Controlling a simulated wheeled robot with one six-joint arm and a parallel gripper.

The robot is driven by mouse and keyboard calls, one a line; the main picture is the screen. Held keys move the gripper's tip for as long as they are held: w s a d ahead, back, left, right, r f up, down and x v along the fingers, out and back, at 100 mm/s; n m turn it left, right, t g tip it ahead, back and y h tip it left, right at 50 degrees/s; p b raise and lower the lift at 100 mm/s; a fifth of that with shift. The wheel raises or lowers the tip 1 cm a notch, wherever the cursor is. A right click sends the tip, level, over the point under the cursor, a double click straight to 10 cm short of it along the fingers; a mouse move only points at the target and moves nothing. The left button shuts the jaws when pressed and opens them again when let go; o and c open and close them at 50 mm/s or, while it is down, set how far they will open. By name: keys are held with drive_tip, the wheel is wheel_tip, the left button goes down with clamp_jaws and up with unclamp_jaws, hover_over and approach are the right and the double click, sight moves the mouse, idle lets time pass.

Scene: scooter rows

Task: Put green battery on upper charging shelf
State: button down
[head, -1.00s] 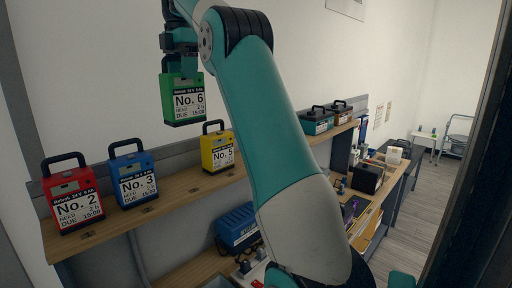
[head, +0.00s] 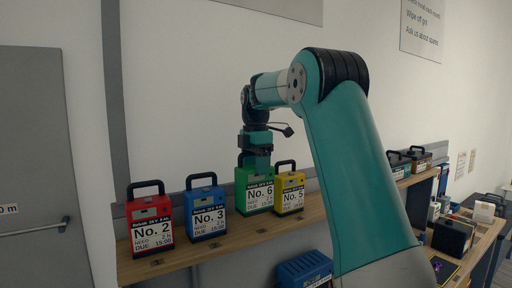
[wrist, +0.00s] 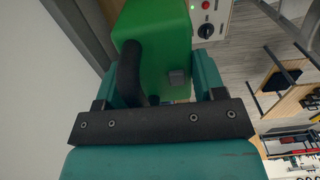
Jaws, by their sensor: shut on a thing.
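The green battery, No. 6 (head: 257,192), is upright in my gripper (head: 256,160), between the blue and yellow batteries at the upper shelf (head: 185,255). Its base is at or just above the shelf board; I cannot tell if it touches. My gripper is shut on it from above. In the wrist view the green battery (wrist: 160,30) fills the space between the fingers, with its black handle (wrist: 130,70) at the left. Its lower end is hidden there.
Red No. 2 (head: 151,230), blue No. 3 (head: 207,213) and yellow No. 5 (head: 290,193) stand on the upper shelf, with little room beside the green one. A blue case (head: 304,270) sits below. Shelf right of yellow is partly hidden by my arm.

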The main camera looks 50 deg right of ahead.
sight(256, 181)
drive_tip(key=shift+f+p, duration=0.35)
drive_tip(key=shift+f, duration=2)
drive_tip(key=shift+c, duration=1)
unclamp_jaws()
drive_tip(key=shift+f, duration=0.2)
wheel_tip(256, 181, up, 12)
drive_tip(key=shift+r, duration=0.15)
